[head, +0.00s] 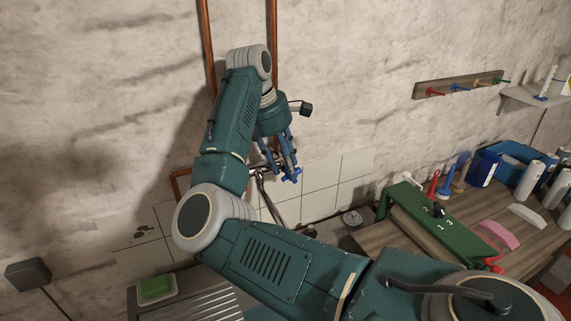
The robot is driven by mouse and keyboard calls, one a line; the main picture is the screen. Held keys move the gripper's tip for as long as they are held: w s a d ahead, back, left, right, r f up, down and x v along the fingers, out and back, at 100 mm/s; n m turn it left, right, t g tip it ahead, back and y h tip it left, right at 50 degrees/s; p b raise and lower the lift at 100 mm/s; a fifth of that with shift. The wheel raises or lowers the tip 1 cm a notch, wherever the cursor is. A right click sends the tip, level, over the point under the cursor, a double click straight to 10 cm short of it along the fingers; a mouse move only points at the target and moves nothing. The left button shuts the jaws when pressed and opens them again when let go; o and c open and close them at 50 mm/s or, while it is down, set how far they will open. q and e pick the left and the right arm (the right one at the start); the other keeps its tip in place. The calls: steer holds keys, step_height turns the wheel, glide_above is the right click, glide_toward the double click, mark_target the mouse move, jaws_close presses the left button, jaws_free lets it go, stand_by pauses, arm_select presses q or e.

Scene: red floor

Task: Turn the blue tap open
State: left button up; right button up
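The blue tap (291,176) is a small blue handle on pipework against the white-tiled part of the wall, near the picture's middle. My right gripper (279,171) points down at it from above, with its fingertips close to the handle. Its fingers show a gap between them, so it looks open. I cannot tell whether a finger touches the handle. The fingers and the arm hide part of the pipework. My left gripper is not in view.
Copper pipes (273,40) run up the wall behind my arm. At right, a wooden workbench (377,238) holds a green numbered rack (428,222), a blue crate (513,151) and bottles. A green sponge (157,288) lies at lower left.

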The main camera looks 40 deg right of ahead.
steer(key=v, duration=1.2)
steer(key=shift+w, duration=0.1)
steer(key=shift+f, duration=0.15)
